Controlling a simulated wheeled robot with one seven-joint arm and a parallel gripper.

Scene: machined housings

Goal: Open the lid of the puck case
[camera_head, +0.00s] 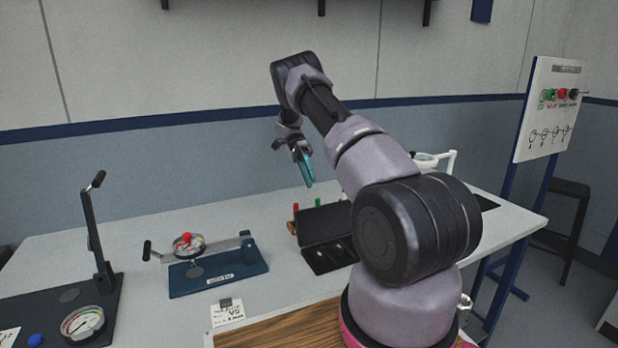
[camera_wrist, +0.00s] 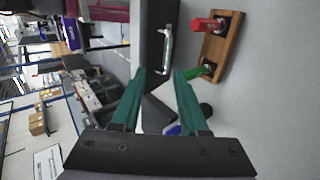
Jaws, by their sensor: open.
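The puck case (camera_head: 328,258) is a black box on the bench, left of my arm in the head view. Its front part shows compartments with small pale items, and a dark panel (camera_head: 325,223) rises behind them like a raised lid. My arm hides its right end. In the wrist view, a black face, apparently of the case (camera_wrist: 152,25), carries a silver handle (camera_wrist: 166,48) beyond the fingertips. My gripper (camera_head: 306,170) is above and behind the case, teal fingers pointing down. In the wrist view my gripper (camera_wrist: 160,72) is open, with nothing held.
A wooden block (camera_wrist: 218,45) with red and green pegs stands close behind the case. A blue lever fixture (camera_head: 218,277) with a dial is to the left, and a black stand with a gauge (camera_head: 83,322) farther left. A card (camera_head: 227,312) lies in front. The back-left bench is clear.

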